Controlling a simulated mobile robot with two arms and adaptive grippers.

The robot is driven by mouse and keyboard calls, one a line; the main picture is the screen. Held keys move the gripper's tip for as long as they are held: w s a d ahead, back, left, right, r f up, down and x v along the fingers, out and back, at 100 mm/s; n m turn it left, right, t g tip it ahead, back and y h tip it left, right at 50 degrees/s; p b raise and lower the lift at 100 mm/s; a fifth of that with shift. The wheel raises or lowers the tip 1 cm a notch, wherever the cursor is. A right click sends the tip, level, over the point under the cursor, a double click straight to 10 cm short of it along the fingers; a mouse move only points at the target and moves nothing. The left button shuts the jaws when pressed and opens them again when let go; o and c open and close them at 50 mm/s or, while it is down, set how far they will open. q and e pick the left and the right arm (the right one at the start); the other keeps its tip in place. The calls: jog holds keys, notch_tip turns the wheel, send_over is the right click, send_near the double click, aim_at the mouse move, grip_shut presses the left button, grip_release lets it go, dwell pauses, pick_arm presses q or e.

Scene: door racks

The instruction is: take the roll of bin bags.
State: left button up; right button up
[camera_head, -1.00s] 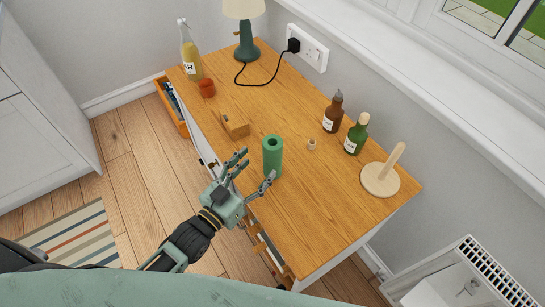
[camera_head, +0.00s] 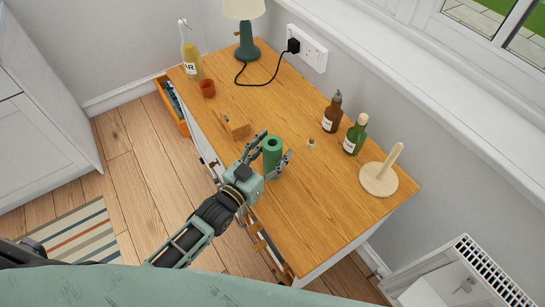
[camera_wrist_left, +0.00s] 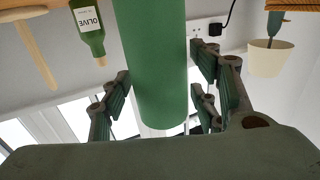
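The roll of bin bags is a green cylinder (camera_head: 273,155) standing upright on the wooden table, near its front edge. It also fills the middle of the left wrist view (camera_wrist_left: 155,65). My left gripper (camera_head: 270,158) is open around the roll, with fingers on both sides of it. In the left wrist view the fingers (camera_wrist_left: 165,105) stand apart on either side, with gaps to the roll. My right gripper is not in view.
On the table (camera_head: 300,215) are a brown bottle (camera_head: 332,112), a green bottle (camera_head: 356,135), a wooden paper-roll stand (camera_head: 379,180), a small cork-like piece (camera_head: 311,145), a wooden block (camera_head: 238,128), an orange cup (camera_head: 207,89), a yellow bottle (camera_head: 192,62) and a lamp (camera_head: 246,40).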

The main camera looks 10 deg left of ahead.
pick_arm(q)
jog(key=c, duration=1.1)
jog(key=shift+o, duration=0.2)
jog(key=shift+r, duration=0.1)
